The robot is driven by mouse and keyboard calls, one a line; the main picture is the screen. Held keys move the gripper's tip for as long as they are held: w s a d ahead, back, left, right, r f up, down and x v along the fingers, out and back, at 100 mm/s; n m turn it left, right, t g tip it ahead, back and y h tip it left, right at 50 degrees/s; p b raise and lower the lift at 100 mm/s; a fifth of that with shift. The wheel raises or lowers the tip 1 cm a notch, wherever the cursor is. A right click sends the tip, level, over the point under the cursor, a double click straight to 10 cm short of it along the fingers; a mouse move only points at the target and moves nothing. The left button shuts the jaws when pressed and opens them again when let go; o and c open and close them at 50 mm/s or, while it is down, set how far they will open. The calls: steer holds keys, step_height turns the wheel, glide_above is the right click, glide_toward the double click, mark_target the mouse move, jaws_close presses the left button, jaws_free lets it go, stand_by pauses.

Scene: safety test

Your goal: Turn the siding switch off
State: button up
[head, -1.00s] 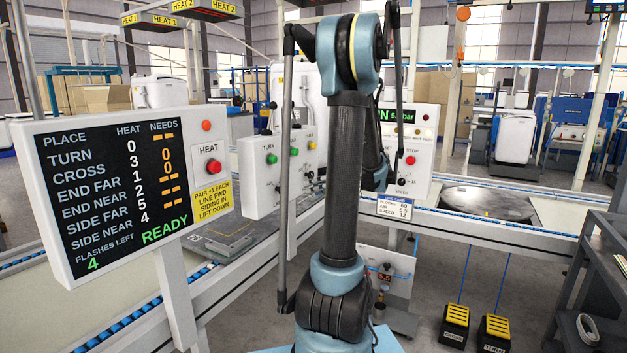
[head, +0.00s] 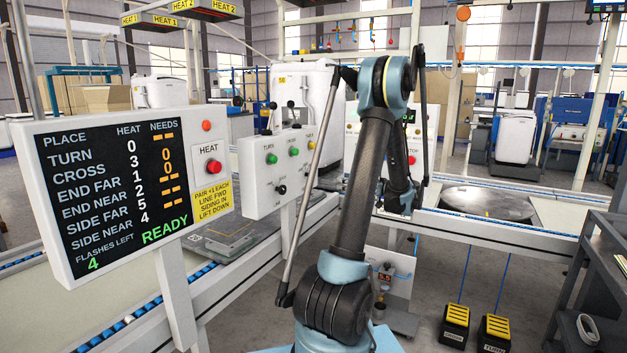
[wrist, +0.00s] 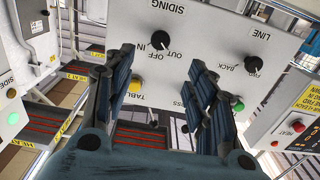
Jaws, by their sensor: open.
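The siding switch (wrist: 162,40) is a black knob on a white panel, near the top middle of the wrist view. It is marked IN, OFF and OUT, and I cannot tell which mark its pointer faces. My gripper (wrist: 163,65) is open, with its two dark fingers spread on either side below the knob in the picture. Nothing is between the fingers, and they look apart from the knob.
The line knob (wrist: 253,64), a yellow button (wrist: 135,86) and a green button (wrist: 237,104) share the panel. A heat box with a red button (wrist: 297,126) is at the right of the wrist view. The display board (head: 110,185) reads READY.

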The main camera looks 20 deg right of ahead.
mark_target(313, 176)
steer(key=x, duration=1.5)
steer(key=c, duration=1.1)
